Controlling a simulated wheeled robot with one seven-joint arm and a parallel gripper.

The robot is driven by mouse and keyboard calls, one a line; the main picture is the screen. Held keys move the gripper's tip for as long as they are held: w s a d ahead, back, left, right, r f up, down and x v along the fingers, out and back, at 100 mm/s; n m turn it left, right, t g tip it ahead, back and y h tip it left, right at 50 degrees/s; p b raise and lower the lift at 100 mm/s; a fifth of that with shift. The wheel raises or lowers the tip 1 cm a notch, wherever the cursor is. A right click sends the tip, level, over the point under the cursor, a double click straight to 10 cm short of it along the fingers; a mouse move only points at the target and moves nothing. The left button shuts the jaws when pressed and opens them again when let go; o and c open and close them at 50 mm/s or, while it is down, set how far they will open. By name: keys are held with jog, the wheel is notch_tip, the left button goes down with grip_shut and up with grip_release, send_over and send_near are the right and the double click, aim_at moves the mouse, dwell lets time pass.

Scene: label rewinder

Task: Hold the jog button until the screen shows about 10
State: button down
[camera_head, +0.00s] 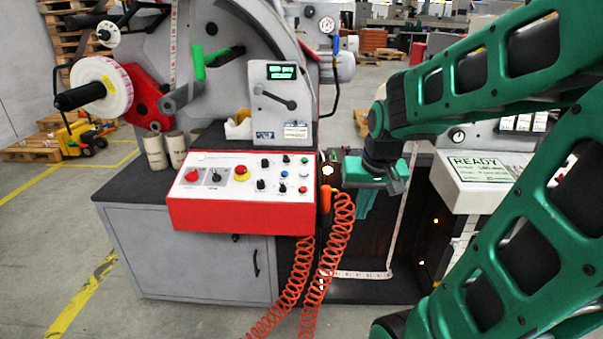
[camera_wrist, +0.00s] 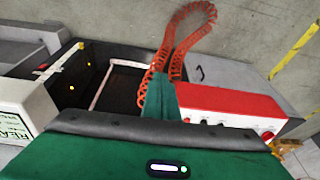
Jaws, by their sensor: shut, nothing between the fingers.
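I cannot read which is the jog button. A small dark screen (camera_head: 281,72) with green text stands above the panel; its digits are too small to read. My gripper (camera_head: 362,212) is shut and empty, pointing down to the right of the panel, apart from the buttons. In the wrist view the gripper's fingers (camera_wrist: 160,92) show beside the red panel (camera_wrist: 225,100).
An orange coiled hose (camera_head: 310,285) hangs at the panel's right front. A white unit with a READY display (camera_head: 480,168) stands at right. A label web (camera_head: 395,225) runs down behind my gripper. A tape dispenser (camera_head: 238,125) sits behind the panel.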

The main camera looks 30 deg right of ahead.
jog(key=w+d+r+t, duration=0.15)
jog(key=w+t, duration=0.35)
jog(key=w, duration=1.3)
jog(key=r+m+t, duration=0.1)
jog(key=r+t, duration=0.1)
jog(key=t, duration=0.2)
send_over(304, 174)
jog(key=s+a, duration=0.2)
jog(key=s, duration=0.2)
jog(key=shift+w, duration=0.1)
jog(key=shift+f, duration=0.1)
jog(key=shift+w+d+f, duration=0.25)
jog(key=shift+w+f, duration=0.1)
jog(key=shift+f, duration=1.05)
jog(key=shift+w+d+f, duration=0.2)
jog(key=shift+w+f, duration=0.1)
jog(key=shift+f, duration=1.1)
jog(key=shift+w+d+f, duration=0.25)
jog(key=shift+w+f, duration=0.1)
jog(key=shift+f, duration=1.05)
jog(key=shift+f, duration=0.1)
jog(key=shift+d+f, duration=0.1)
jog(key=shift+f, duration=0.15)
